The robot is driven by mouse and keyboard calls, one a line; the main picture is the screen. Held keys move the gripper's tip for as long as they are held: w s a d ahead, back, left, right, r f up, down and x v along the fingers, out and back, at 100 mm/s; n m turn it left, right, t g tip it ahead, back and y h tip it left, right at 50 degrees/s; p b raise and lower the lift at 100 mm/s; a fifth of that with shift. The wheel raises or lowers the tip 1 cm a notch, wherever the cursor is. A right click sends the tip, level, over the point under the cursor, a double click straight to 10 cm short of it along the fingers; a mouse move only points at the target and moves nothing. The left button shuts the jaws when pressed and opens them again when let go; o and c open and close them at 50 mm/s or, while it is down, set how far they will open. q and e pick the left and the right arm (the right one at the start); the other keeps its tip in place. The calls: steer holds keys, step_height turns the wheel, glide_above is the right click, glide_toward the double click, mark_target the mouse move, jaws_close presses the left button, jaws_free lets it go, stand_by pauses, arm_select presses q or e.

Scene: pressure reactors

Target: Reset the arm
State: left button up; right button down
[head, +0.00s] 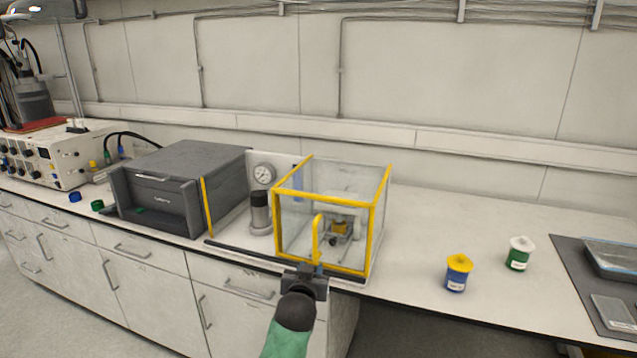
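One of my arms comes up from the bottom centre of the head view, with a green sleeve-like link and a dark wrist. Its gripper, the left one (316,267), is at the front of a clear box with a yellow frame (373,235), by the box's upright yellow handle (317,232). The fingers are small and dark, and I cannot tell whether they grip the handle or only stand in front of it. Inside the box is a small device with a yellow part (343,223). My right gripper is not in view.
A dark grey box-shaped unit (200,158), a gauge (263,174) and a dark-topped cylinder (260,213) stand left of the clear box. A blue jar with a yellow lid (457,275) and a green jar with a white lid (519,255) stand right. Counter between is free.

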arm_select(q)
steer(key=s+a+f+g, duration=0.4)
steer(key=s+f, duration=0.6)
steer(key=s, duration=0.5)
steer(key=s+a+f+g, duration=0.4)
steer(key=s+f, duration=0.7)
steer(key=s, duration=0.5)
steer(key=s+a+f+g, duration=0.5)
steer(key=s+f, duration=0.6)
steer(key=s, duration=0.5)
steer(key=shift+s+f+g+y, duration=0.15)
steer(key=shift+g+y, duration=0.25)
steer(key=shift+g, duration=0.1)
